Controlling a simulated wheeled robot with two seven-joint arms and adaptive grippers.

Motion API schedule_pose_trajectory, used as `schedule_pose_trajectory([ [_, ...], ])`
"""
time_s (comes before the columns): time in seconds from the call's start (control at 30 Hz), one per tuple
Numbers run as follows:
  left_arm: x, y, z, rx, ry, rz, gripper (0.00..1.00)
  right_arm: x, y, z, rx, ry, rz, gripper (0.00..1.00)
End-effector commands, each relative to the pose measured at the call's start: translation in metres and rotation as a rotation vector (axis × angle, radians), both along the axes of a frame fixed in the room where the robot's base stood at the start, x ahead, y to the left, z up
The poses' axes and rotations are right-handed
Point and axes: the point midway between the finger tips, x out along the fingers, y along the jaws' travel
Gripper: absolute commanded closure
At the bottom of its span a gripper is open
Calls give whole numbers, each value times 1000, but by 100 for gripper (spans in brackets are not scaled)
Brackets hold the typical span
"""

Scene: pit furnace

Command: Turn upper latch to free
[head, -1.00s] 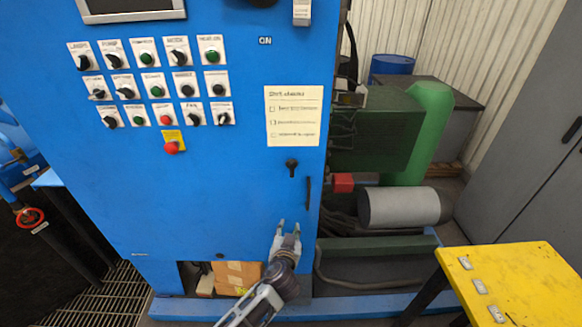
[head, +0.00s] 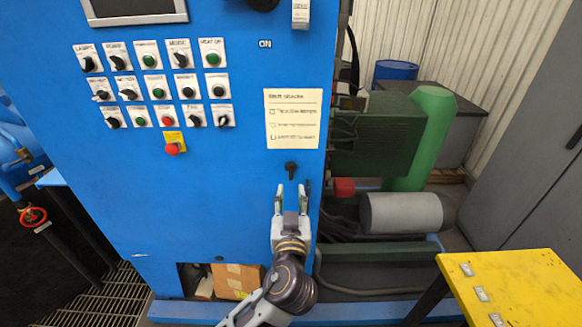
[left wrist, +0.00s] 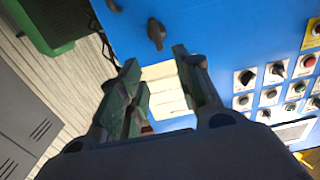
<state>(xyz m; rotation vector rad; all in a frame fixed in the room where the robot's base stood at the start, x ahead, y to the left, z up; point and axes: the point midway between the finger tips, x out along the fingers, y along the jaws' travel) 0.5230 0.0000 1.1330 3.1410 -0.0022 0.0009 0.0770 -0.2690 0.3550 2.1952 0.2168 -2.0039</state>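The upper latch (head: 291,168) is a small black turn handle on the right side of the blue cabinet door, below the paper checklist. In the head view its grip points roughly downward. It also shows in the left wrist view (left wrist: 156,34), beyond the fingertips. My left gripper (head: 291,190) is open and empty, just below the latch in the head view, with its two fingers pointing up toward it. In the left wrist view, the open fingers (left wrist: 157,62) stand apart with the latch ahead of the gap. No contact with the latch shows. My right gripper is out of view.
The checklist (head: 293,119) and several knobs and buttons are higher on the cabinet (head: 220,200). A green motor (head: 380,135) and a yellow table (head: 515,290) stand to the right.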

Motion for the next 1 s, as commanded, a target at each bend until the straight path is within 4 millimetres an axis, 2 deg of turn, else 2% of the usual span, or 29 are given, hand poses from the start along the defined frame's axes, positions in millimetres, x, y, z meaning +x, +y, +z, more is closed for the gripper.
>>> schedule_pose_trajectory([
  [0.37, 13, 0, 1, 1, 0, 0, 66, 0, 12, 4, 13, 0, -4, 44],
  [1.0, 78, 0, 1, 4, 0, 1, 66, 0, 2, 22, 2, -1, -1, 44],
])
